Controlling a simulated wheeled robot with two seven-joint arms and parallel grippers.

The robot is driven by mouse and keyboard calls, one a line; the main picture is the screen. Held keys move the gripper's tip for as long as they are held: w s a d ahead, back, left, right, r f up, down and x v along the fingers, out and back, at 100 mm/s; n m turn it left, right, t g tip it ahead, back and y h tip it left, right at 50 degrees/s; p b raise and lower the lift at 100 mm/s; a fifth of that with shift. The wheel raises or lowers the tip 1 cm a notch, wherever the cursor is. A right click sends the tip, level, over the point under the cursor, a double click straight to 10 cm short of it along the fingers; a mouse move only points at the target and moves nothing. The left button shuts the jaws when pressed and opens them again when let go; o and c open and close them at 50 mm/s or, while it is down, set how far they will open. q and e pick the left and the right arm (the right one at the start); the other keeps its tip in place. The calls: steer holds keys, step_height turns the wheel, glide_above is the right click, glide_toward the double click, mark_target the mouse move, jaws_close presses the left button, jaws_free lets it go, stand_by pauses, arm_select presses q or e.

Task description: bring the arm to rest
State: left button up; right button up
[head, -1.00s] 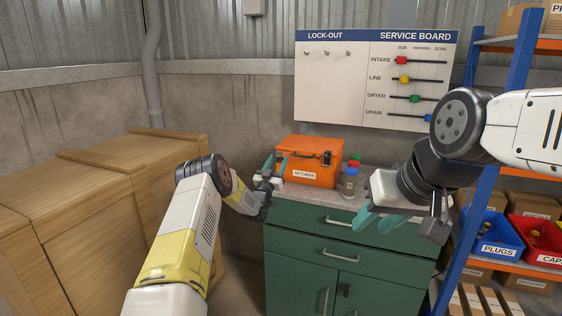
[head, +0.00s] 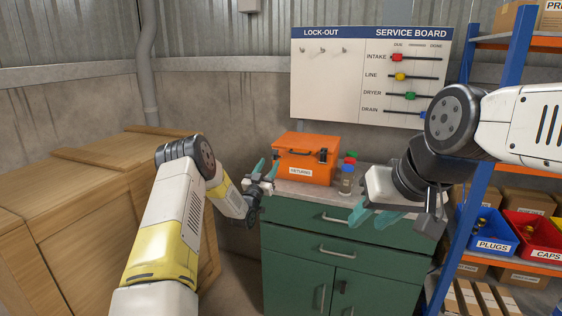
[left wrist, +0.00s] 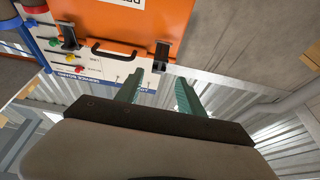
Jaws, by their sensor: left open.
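My left gripper (head: 266,170) is open and empty, just left of the orange RETURNS box (head: 305,158), in front of the green cabinet's left end. In the left wrist view its two green fingers (left wrist: 160,95) stand apart with nothing between them, and the orange box (left wrist: 125,25) shows beyond them. My right gripper (head: 374,214) hangs over the front right of the cabinet top. Its green fingers look spread, with nothing seen between them.
The green cabinet (head: 330,262) stands in the middle, with small bottles (head: 346,182) on its top. A shelf rack with a blue bin (head: 487,235) and a red bin (head: 535,235) stands right. The service board (head: 370,75) hangs behind.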

arm_select(q)
step_height(320, 180, up, 12)
steer(key=s+a+g+y, duration=0.1)
steer(key=s+g+y, duration=0.1)
steer(key=g, duration=0.2)
steer(key=s+a+r+n+g+y, duration=0.1)
steer(key=s+a+r+g, duration=0.15)
steer(key=s, duration=0.35)
steer(key=s+a+r+g+y, duration=0.1)
steer(key=s+r, duration=0.3)
steer(key=s, duration=0.2)
steer(key=s+f+n+g, duration=0.1)
steer(key=s+f+g, duration=0.1)
steer(key=s, duration=1.7)
steer(key=s+a+f+n+g, duration=0.1)
steer(key=s+g, duration=0.4)
steer(key=s, duration=1.5)
steer(key=shift+s+a+f+y, duration=0.15)
steer(key=shift+f+y, duration=0.15)
steer(key=shift+f, duration=0.5)
steer(key=shift+g, duration=0.25)
